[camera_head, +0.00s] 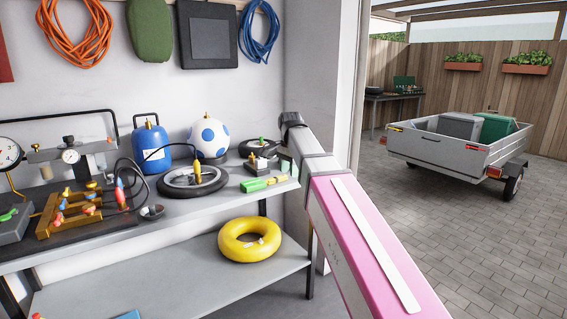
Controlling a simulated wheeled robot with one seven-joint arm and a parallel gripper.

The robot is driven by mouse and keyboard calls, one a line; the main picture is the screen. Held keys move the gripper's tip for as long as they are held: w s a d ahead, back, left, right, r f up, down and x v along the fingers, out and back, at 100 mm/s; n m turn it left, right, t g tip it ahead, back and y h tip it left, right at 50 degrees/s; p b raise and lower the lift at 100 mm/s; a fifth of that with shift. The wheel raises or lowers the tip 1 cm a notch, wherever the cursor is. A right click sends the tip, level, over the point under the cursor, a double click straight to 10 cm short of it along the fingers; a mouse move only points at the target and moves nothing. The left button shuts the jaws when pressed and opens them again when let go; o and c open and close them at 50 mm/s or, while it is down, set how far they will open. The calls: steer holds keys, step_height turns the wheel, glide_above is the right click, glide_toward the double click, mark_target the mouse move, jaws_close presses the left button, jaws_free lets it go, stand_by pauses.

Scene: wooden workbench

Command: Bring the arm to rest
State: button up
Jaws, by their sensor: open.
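My arm (360,240), with a pink and white link, reaches from the lower right corner up and left to a narrower grey section. Its dark far end (291,120) shows against the wall, above the right end of the workbench. I cannot make out gripper fingers there. The arm hides part of the wall edge and floor behind it. I cannot tell whether its far end touches anything.
A yellow ring (230,250) lies on the lower shelf. A trailer (430,150) stands outside; paving there is clear.

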steer(key=s+d+f+n, duration=0.3)
steer(key=s+d+f, duration=0.2)
steer(key=f, duration=0.7)
steer(key=s+d+f+n, duration=0.3)
steer(key=s+d+f, duration=0.3)
steer(key=f, duration=0.5)
steer(key=s+d+f+n, duration=0.4)
steer(key=s+d+f, duration=0.1)
steer(key=f, duration=0.7)
steer(key=shift+s+d+f, duration=0.3)
steer(key=shift+s, duration=0.15)
